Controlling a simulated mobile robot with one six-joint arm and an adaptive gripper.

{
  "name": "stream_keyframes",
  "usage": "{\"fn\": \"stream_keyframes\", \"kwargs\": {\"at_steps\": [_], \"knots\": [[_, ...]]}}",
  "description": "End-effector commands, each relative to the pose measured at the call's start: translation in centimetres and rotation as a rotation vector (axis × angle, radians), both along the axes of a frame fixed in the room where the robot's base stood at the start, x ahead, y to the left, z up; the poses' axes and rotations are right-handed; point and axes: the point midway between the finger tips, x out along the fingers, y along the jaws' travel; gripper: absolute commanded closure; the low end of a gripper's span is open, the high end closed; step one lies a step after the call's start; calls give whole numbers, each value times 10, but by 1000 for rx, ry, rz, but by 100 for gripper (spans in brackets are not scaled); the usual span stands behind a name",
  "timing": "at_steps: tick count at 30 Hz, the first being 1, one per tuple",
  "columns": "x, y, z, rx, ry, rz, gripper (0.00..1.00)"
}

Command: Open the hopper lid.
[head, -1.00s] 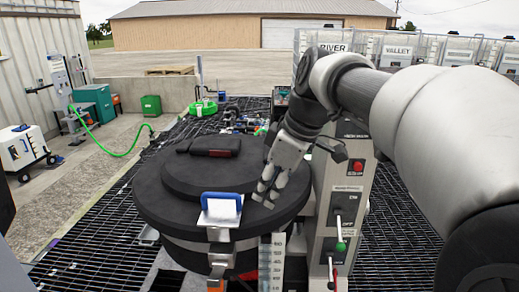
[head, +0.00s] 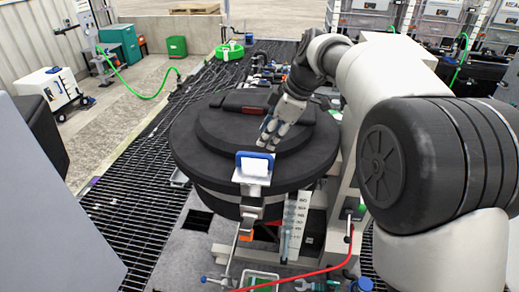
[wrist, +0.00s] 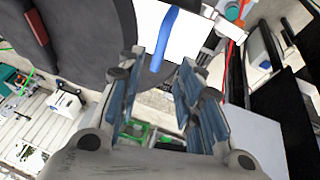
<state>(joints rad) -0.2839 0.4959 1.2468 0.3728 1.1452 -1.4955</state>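The hopper lid (head: 318,160) is a wide black round disc with a raised step, lying flat and closed on the hopper. At its front edge is a blue-edged handle (head: 240,158) with a white plate, above a metal latch (head: 250,211). In the wrist view the blue handle bar (wrist: 163,40) lies just beyond my fingertips, across the white plate. The black lid (wrist: 90,40) fills the upper left there. My gripper (head: 269,142) is over the lid, just behind and right of the handle. In the wrist view my gripper (wrist: 160,72) is open, with nothing between its fingers.
A ruled scale (head: 292,225) stands below the lid's front right. A red hose (head: 318,271) crosses the front, near a small tray (head: 262,280). A grey panel (head: 55,215) fills the left foreground. The grating (head: 135,205) left of the hopper is mostly clear.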

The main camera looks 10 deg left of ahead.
Motion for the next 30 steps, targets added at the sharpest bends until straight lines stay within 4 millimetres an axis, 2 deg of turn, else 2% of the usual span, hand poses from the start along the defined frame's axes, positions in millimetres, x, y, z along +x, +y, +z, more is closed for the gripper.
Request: {"fn": "stream_keyframes", "kwargs": {"at_steps": [1, 6, 12, 24, 30], "knots": [[1, 5, -12, -2, 5, 2, 67], [6, 18, -42, 0, 4, 1, 67], [11, 29, -65, 0, 3, 1, 67], [13, 32, -74, 0, 0, -1, 67], [13, 32, -74, 0, 0, -1, 79]]}}
